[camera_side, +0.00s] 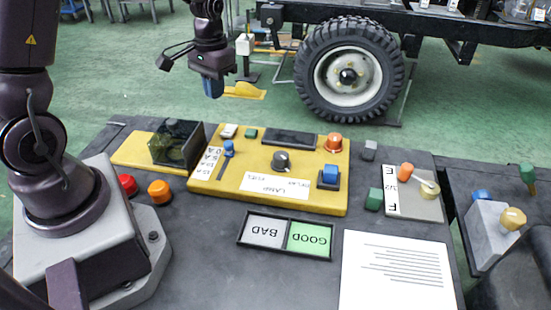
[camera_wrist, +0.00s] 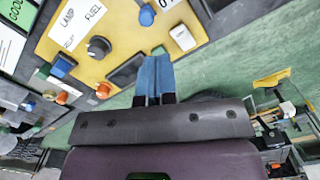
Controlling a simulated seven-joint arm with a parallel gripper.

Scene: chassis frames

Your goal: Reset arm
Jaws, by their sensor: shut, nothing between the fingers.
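My gripper (camera_side: 213,88) hangs in the air past the far edge of the table, pointing down, with its blue fingertips together. In the wrist view my gripper (camera_wrist: 154,72) is shut with nothing between its blue fingers. The yellow control panel (camera_side: 230,190) lies on the dark table below and in front of it, apart from the fingers. The panel also shows in the wrist view (camera_wrist: 118,42), with a black knob (camera_wrist: 98,47) and a blue lever top (camera_wrist: 146,15).
A dark transparent box (camera_side: 176,143) stands left of the panel. A GOOD/BAD tray (camera_side: 285,236) and a white paper sheet (camera_side: 395,272) lie in front. A small E/F plate (camera_side: 425,207) with an orange-tipped switch is at right. A vehicle wheel (camera_side: 348,76) stands behind the table.

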